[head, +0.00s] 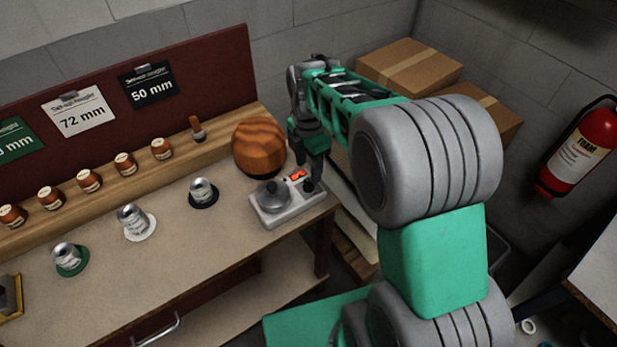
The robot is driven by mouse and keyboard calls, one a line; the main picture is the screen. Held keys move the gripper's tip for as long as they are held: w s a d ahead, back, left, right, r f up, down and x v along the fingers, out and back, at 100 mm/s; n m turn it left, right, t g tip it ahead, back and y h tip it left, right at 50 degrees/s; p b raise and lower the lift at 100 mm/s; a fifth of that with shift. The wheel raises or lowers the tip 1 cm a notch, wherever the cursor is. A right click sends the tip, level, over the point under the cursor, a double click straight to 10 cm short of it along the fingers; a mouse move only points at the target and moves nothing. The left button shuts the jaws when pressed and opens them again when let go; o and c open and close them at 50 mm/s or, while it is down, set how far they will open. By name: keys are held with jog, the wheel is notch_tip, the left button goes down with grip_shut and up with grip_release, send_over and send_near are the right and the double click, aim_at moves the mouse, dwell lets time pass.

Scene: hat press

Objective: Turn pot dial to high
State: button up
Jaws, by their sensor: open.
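The pot (271,196) is a small grey lidded vessel set in a light grey base unit (283,218) at the right end of the workbench. A small orange-red light or marking (297,175) shows on the unit. A dark dial (313,187) sits at the unit's right side, partly covered by my gripper. My gripper (313,178) points down from above, right at the dial. Its fingers are dark and small here, and I cannot tell whether they touch the dial. The dial's setting cannot be read.
A striped wooden hat block (259,147) stands just behind the pot. Cardboard boxes (410,66) and a red fire extinguisher (582,150) are at the right.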

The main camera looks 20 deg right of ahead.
aim_at(309, 182)
notch_tip(309, 182, down, 6)
jog(key=shift+r, duration=0.15)
grip_shut()
dwell(0.6)
